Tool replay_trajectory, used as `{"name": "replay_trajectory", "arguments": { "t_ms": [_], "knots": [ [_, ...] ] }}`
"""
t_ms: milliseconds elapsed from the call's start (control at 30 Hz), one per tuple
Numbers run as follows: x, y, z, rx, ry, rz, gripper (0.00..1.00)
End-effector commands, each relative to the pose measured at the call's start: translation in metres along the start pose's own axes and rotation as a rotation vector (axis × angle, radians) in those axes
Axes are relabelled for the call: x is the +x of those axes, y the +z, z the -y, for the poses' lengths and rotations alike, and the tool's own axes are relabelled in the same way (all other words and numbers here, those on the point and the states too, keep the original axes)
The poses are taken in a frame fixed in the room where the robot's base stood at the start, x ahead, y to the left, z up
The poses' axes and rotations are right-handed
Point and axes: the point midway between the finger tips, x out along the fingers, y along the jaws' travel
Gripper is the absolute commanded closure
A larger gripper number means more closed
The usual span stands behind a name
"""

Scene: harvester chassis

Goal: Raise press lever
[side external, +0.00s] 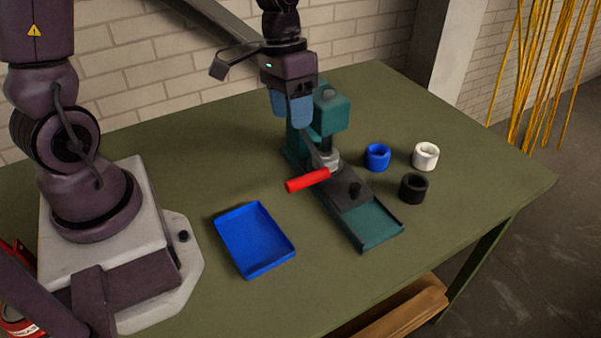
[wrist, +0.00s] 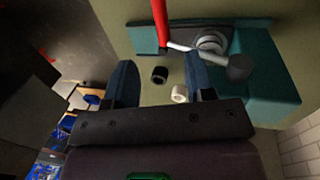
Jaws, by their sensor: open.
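The teal press (side external: 334,110) stands on the green table, with a flat base plate running toward the front. Its press lever has a red handle (side external: 307,180) that sits low beside the base; a grey arm slopes from it up toward the press head. In the wrist view the red handle (wrist: 160,22) shows at the top, with the press (wrist: 268,62) at right. My gripper (side external: 298,120) is open and empty, above the handle and close to the press column. In the wrist view its two blue fingers (wrist: 163,82) are spread, and the handle lies beyond them, not between them.
A blue ring (side external: 377,157), a white ring (side external: 426,156) and a black ring (side external: 413,188) stand right of the press. An empty blue tray (side external: 256,240) lies front left of it. The table between tray and press is clear.

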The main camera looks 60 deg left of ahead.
Motion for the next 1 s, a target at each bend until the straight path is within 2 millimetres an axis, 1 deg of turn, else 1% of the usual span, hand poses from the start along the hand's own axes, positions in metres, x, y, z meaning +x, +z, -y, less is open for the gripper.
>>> {"name": "replay_trajectory", "arguments": {
  "t_ms": [67, 167, 267, 500, 600, 700, 833, 1000],
  "knots": [
    [0.001, -0.002, -0.001, 0.017, 0.001, -0.011, 0.5],
    [0.012, -0.002, 0.0, 0.019, 0.001, -0.008, 0.5],
    [0.03, -0.001, -0.001, 0.019, 0.002, -0.005, 0.5],
    [0.082, -0.001, -0.001, 0.018, 0.001, -0.005, 0.5],
    [0.099, -0.002, -0.001, 0.02, 0.0, -0.007, 0.5],
    [0.113, -0.002, -0.001, 0.018, 0.0, -0.007, 0.5],
    [0.123, -0.003, 0.0, 0.018, -0.002, -0.011, 0.5],
    [0.127, -0.003, 0.0, 0.018, -0.002, -0.012, 0.5]
  ]
}}
